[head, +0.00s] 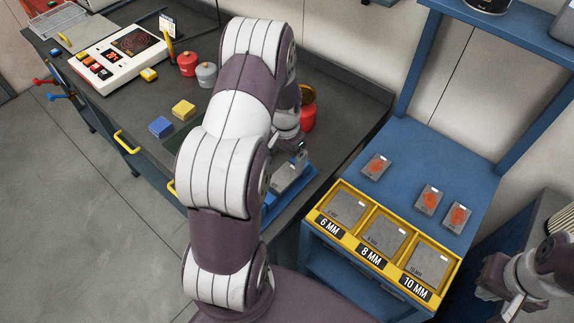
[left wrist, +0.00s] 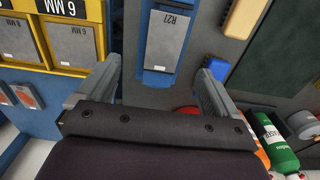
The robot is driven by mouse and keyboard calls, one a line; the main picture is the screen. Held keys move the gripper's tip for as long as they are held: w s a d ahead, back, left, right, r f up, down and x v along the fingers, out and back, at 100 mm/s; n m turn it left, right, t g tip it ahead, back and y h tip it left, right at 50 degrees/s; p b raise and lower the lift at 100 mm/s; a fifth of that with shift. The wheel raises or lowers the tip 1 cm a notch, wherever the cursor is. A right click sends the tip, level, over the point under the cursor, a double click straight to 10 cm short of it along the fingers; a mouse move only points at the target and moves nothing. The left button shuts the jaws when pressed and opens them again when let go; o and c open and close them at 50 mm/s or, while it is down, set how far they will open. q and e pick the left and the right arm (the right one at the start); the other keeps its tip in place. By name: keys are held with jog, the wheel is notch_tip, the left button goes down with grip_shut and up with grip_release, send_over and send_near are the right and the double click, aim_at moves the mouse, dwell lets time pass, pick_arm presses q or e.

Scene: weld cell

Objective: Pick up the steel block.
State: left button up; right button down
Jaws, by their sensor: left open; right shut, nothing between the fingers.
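In the left wrist view a grey steel block (left wrist: 165,45) marked R27 lies in a blue holder (left wrist: 158,82), beyond and between my open left fingers (left wrist: 158,68). They are apart with nothing between them; the block appears not to be gripped. In the head view my left gripper (head: 291,160) is over the blue holder (head: 272,207) on the dark bench, mostly hidden by my left arm; the block there is hard to separate from the fingers. My right gripper (head: 492,284) is shut and empty at the lower right, away from the block.
A yellow rack (head: 353,242) holds grey plates in 6, 8 and 10 MM slots. Plates with orange marks (head: 376,166) lie behind it. A yellow block (head: 183,109), blue block (head: 160,126), red pot (head: 187,63) and white panel (head: 103,62) stand on the bench.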

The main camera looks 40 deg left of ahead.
aim_at(284, 176)
pick_arm(q)
jog(key=f+p, duration=0.1)
jog(key=f, duration=0.1)
jog(key=f+p, duration=0.1)
jog(key=f, duration=0.2)
jog(key=f+p, duration=0.1)
jog(key=f, duration=0.2)
jog(key=shift+w+a+f, duration=0.15)
jog(key=shift+a, duration=0.2)
jog(key=shift+a+f, duration=0.1)
jog(key=shift+f, duration=0.35)
jog(key=c, duration=0.8)
grip_shut()
